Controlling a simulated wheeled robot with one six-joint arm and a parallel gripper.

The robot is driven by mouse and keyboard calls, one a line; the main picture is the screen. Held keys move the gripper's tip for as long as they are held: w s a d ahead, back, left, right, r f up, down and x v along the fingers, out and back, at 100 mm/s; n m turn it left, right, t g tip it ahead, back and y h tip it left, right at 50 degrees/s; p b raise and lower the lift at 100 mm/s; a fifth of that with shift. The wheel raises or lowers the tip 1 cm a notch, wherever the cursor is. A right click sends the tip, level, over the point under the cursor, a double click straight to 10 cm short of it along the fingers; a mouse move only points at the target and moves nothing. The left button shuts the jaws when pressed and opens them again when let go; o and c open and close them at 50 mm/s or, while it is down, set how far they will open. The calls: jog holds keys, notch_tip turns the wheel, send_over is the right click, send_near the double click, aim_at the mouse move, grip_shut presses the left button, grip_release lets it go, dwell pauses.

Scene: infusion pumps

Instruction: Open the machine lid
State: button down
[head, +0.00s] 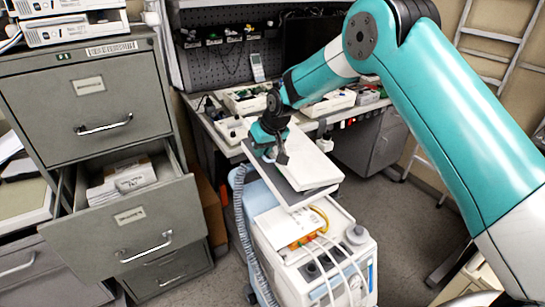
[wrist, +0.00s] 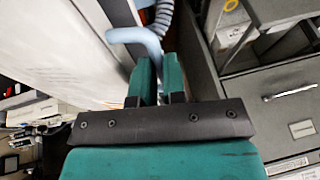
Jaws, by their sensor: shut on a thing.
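The machine (head: 320,262) is a white unit with a control panel, orange connectors and pale tubes on its front. Its lid (head: 312,160) is a white slab with a dark layer beneath, raised and tilted above the body. My gripper (head: 271,154) is at the lid's upper left edge, its jaws close together on that edge. In the wrist view the two teal fingers (wrist: 159,75) are nearly together beside the white lid (wrist: 55,45). The exact contact is hidden between the fingers. A light blue handle (wrist: 135,36) passes just beyond the fingertips.
A grey filing cabinet (head: 85,100) stands at left, with an open drawer (head: 130,218) reaching toward the machine. A ribbed hose (head: 243,225) hangs at the machine's left side. A workbench with trays (head: 250,98) is behind. Bare floor (head: 400,225) lies to the right.

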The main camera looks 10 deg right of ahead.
jog(key=w+d+r+y+p, duration=0.1)
jog(key=d+r+p, duration=0.4)
jog(key=d, duration=0.5)
jog(key=w+d+r+g+y+p, duration=0.1)
jog(key=d+r+p, duration=0.4)
jog(key=d, duration=0.5)
jog(key=shift+w+d+r+y+p, duration=0.35)
jog(key=shift+w+r+y, duration=0.4)
jog(key=shift+r, duration=0.6)
jog(key=shift+f, duration=0.1)
jog(key=c, duration=1.4)
grip_release()
jog(key=shift+w, duration=0.1)
jog(key=shift+o, duration=1.1)
jog(key=shift+w+a+r, duration=0.1)
jog(key=shift+r, duration=0.1)
